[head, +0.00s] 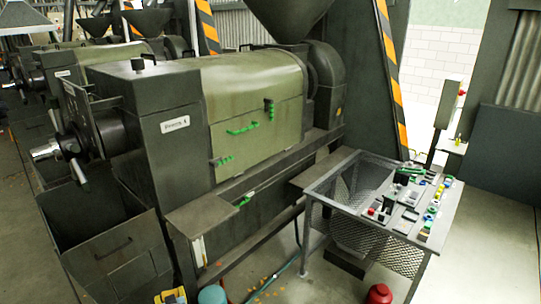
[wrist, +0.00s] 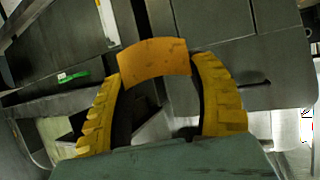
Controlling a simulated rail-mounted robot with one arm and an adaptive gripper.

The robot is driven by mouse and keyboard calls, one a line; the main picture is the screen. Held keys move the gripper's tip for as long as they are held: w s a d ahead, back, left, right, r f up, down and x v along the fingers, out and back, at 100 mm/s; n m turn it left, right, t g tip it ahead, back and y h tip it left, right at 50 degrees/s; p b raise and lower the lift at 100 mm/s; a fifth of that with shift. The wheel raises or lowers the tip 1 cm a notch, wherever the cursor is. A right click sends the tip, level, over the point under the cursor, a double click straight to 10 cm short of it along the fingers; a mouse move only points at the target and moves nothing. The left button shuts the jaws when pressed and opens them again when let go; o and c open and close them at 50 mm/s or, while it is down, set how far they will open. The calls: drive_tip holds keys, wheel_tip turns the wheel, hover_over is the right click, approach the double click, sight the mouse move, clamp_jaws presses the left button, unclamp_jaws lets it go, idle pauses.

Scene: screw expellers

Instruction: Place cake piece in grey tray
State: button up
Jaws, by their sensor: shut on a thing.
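The cake piece (wrist: 155,58) is a curved orange-brown slab with dark specks in the wrist view. It spans the gap between the tips of my gripper's two ribbed yellow fingers. My gripper (wrist: 158,72) is shut on it and holds it by its two ends. In the head view, a yellow and orange shape at the bottom edge (head: 171,296) looks like my gripper, mostly cut off. I cannot tell for sure which thing is the grey tray. Small grey and dark items (head: 409,200) lie on the mesh-sided table (head: 441,212) at the right.
The large press (head: 250,95) with its control cabinet (head: 180,150) fills the middle. A dark open bin (head: 128,250) stands at the front left. A red container (head: 378,294) is on the floor by the table. Orange bits (head: 262,286) are scattered on the floor.

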drive_tip(key=shift+w+d+f, duration=0.1)
drive_tip(key=shift+d+f, duration=0.15)
drive_tip(key=shift+d, duration=0.65)
drive_tip(key=shift+w+d+m+h+b, duration=0.2)
drive_tip(key=shift+d+m+h+b, duration=0.2)
drive_tip(key=shift+d, duration=0.85)
drive_tip(key=shift+d, duration=0.15)
drive_tip(key=shift+d+f+t, duration=0.15)
drive_tip(key=shift+d+t, duration=0.15)
drive_tip(key=shift+d, duration=0.6)
drive_tip(key=shift+d, duration=0.1)
